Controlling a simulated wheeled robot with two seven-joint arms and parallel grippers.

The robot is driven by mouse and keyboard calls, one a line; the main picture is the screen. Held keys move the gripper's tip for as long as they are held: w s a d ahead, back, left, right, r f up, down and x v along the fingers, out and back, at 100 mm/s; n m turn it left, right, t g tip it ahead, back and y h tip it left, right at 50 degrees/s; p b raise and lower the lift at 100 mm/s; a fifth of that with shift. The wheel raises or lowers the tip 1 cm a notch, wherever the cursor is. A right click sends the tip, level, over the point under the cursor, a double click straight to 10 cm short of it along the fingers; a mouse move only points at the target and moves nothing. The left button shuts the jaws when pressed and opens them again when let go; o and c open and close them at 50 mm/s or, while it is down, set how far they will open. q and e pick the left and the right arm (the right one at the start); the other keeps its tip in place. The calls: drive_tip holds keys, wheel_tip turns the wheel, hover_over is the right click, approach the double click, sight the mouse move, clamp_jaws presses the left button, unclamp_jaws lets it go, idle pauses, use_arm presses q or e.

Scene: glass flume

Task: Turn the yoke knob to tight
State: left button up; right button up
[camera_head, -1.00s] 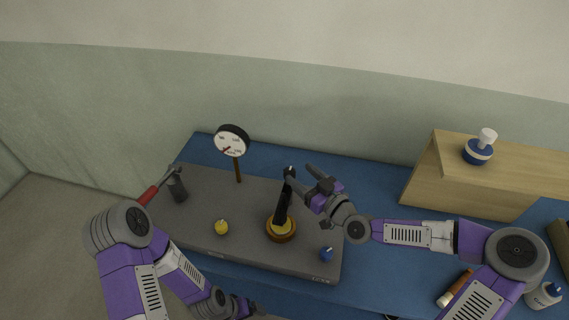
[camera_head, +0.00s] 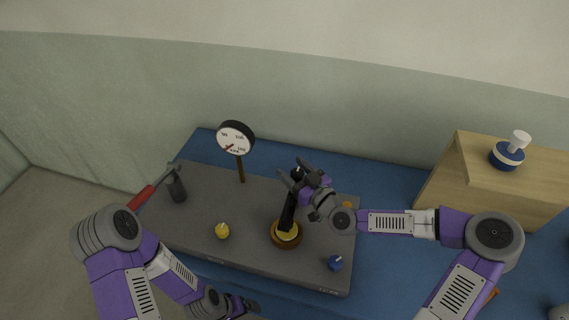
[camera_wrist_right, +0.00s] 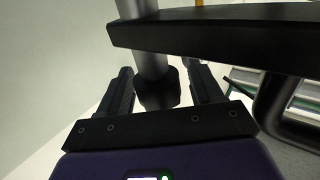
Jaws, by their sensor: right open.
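The black yoke (camera_head: 288,212) stands on a round yellow-and-brown base on the grey board. Its dark knob (camera_head: 297,173) is at the top, partly hidden by my right gripper. My right gripper (camera_head: 293,170) is open at the top of the yoke, with its fingers on either side of the knob. In the right wrist view a dark knob-like part (camera_wrist_right: 157,92) below a grey cylinder lies between the open fingers (camera_wrist_right: 155,95); contact cannot be told. My left gripper (camera_head: 248,305) is low at the front edge, its jaws unclear.
A round dial (camera_head: 235,138) with a red pointer stands behind on a post. A yellow knob (camera_head: 222,231), a blue knob (camera_head: 336,263) and a red-handled lever (camera_head: 143,197) are on the grey board (camera_head: 245,262). A wooden box (camera_head: 440,190) bears a blue jar (camera_head: 506,156) at right.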

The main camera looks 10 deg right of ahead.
drive_tip(key=shift+w, duration=0.15)
drive_tip(key=shift+c, duration=0.3)
drive_tip(key=c, duration=0.9)
